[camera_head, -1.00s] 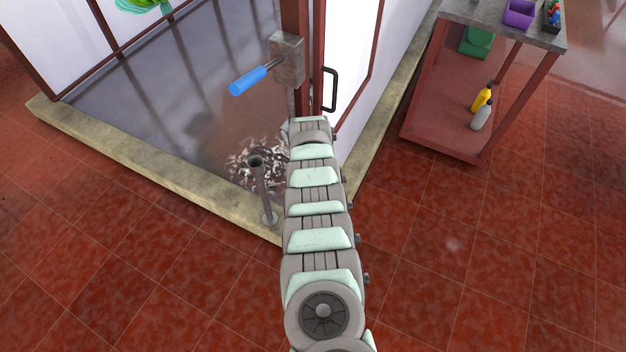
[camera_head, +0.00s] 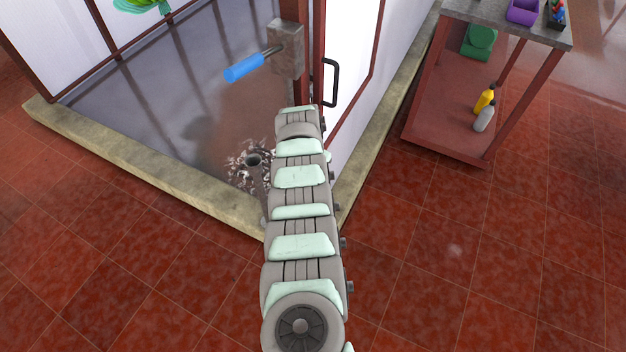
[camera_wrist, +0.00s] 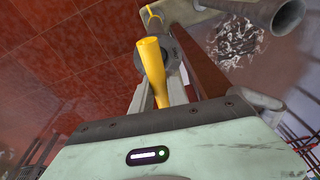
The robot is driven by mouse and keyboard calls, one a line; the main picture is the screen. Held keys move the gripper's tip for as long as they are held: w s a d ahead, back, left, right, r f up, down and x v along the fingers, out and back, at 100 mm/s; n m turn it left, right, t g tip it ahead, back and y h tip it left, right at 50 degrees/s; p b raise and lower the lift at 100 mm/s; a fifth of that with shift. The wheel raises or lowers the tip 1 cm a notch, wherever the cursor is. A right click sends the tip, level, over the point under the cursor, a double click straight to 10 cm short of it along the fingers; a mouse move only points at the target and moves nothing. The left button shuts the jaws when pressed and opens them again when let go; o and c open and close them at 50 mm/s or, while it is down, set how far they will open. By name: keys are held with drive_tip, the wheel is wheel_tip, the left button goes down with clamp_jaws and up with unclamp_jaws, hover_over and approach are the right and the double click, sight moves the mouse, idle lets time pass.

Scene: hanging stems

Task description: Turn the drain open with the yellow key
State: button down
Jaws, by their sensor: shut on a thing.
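In the wrist view, the yellow key (camera_wrist: 150,62) rises from between the fingers of my gripper (camera_wrist: 160,88), which is shut on it. A grey faceted piece (camera_wrist: 173,58) sits just behind the key; I cannot tell whether they touch. A small yellow hooked piece (camera_wrist: 150,17) shows above; its link to the key is unclear. In the head view, my arm hides the gripper and key. An upright grey pipe (camera_head: 254,163) stands at the basin's front corner, its lower part hidden by my arm. It also shows in the wrist view (camera_wrist: 288,16). No drain fitting is clearly identifiable.
Dark and pale debris (camera_head: 240,172) floats on the water by the pipe. A stone curb (camera_head: 150,165) edges the basin. A post with a grey box and blue handle (camera_head: 245,68) stands behind. A shelf (camera_head: 440,130) with bottles is at right. The tiled floor is clear.

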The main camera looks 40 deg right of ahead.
drive_tip(key=shift+f+m+b, duration=0.15)
drive_tip(key=shift+m+b, duration=0.15)
drive_tip(key=shift+b, duration=0.35)
drive_tip(key=shift+m+b, duration=0.6)
drive_tip(key=shift+b, duration=0.35)
drive_tip(key=c, duration=0.8)
unclamp_jaws()
drive_tip(key=shift+c, duration=0.2)
drive_tip(key=shift+r, duration=0.2)
drive_tip(key=shift+w+d+p+v, duration=0.1)
drive_tip(key=shift+d+p+v, duration=0.2)
drive_tip(key=shift+p+v, duration=0.95)
drive_tip(key=shift+w+d+p+v, duration=0.1)
drive_tip(key=shift+d+p+v, duration=0.2)
drive_tip(key=shift+p+v, duration=0.9)
drive_tip(key=shift+d+p+v, duration=0.25)
drive_tip(key=shift+p+v, duration=0.45)
drive_tip(key=shift+v, duration=1)
drive_tip(key=shift+r, duration=0.2)
